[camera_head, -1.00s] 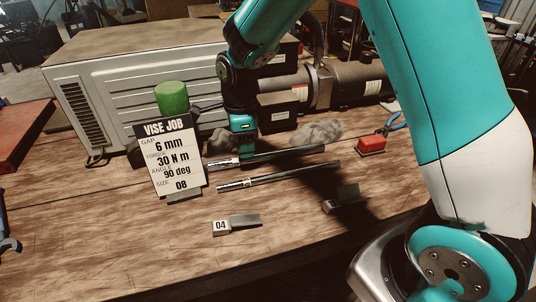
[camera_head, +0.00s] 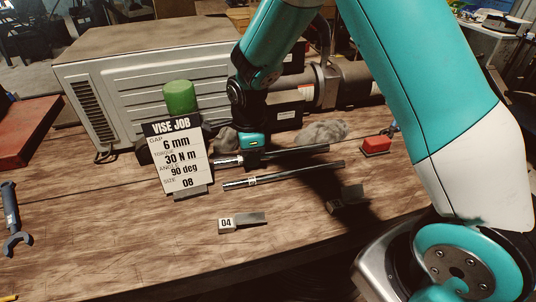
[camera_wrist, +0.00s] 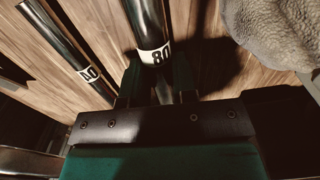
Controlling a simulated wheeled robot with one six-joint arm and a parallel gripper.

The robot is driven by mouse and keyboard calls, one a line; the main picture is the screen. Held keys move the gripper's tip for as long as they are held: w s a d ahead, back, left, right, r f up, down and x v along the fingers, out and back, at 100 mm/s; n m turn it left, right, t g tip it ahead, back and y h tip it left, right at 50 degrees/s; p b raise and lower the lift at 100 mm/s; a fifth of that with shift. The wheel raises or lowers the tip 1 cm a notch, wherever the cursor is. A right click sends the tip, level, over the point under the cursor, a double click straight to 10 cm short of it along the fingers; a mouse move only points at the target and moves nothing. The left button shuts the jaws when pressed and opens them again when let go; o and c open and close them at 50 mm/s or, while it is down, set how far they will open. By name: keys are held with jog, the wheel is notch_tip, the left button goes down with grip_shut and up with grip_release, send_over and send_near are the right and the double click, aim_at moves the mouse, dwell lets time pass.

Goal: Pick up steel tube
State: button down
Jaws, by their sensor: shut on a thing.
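Two dark, shiny tubes lie side by side on the wooden bench. The rear tube (camera_head: 300,151) has my gripper (camera_head: 252,163) down on it, near its left part. In the wrist view this tube (camera_wrist: 146,22) runs between the fingers of my gripper (camera_wrist: 158,90), with a white label that reads like 80 or an upside-down 08. My gripper is shut on it. The front tube (camera_head: 300,174) lies apart, nearer the bench's front edge. It also shows at the left of the wrist view (camera_wrist: 55,40) with its own white label. Whether the held tube touches the bench is unclear.
A VISE JOB card (camera_head: 176,155) stands left of the tubes, before a green cylinder (camera_head: 180,97). Grey fluffy lumps (camera_head: 323,131) lie behind the tubes. A blue wrench (camera_head: 12,220) lies far left.

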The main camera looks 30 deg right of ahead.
jog(key=shift+r, duration=0.15)
notch_tip(320, 180, up, 20)
jog(key=b, duration=0.1)
jog(key=shift+b, duration=0.35)
